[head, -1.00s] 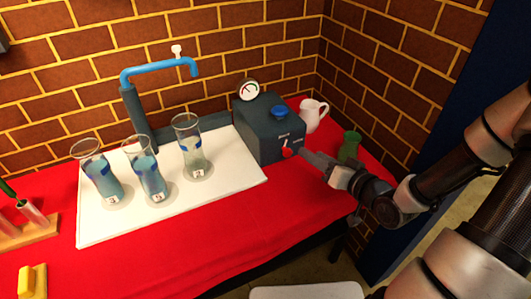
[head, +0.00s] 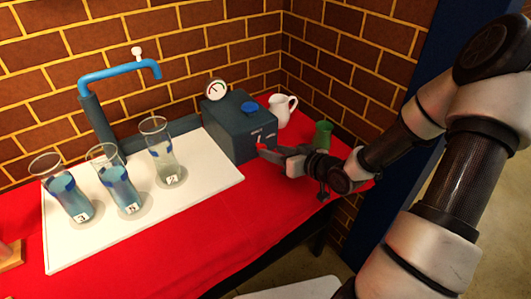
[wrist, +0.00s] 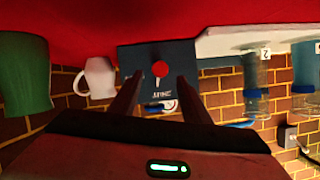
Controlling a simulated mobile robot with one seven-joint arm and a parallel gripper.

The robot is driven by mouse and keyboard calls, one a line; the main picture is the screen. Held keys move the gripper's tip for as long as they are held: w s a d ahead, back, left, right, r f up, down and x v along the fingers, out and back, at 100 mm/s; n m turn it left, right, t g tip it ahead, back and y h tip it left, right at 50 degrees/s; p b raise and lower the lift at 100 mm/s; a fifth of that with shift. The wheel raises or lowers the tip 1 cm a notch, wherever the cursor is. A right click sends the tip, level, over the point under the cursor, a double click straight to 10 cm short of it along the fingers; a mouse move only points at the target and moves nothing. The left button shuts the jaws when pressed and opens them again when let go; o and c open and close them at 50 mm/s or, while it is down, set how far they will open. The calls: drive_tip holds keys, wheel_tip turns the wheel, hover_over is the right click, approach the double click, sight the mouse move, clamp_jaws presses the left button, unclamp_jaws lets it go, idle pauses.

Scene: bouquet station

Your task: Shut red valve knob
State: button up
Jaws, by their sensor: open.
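The red valve knob (head: 262,147) is on the front face of a dark grey box (head: 226,142) in the head view, partly hidden by my gripper. In the upside-down wrist view the red knob (wrist: 160,69) shows as a round disc in front of the box (wrist: 183,55). My gripper (head: 268,152) is close to the knob from the right. In the wrist view my gripper (wrist: 158,88) is open, with a finger on each side of the knob's line. I cannot tell whether a finger touches the knob.
Several glass vases, one (head: 162,152) nearest the box, stand on a white board (head: 215,180). A blue tap (head: 118,72) rises behind.

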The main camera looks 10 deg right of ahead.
drive_tip(key=b+x, duration=0.1)
drive_tip(key=x, duration=0.4)
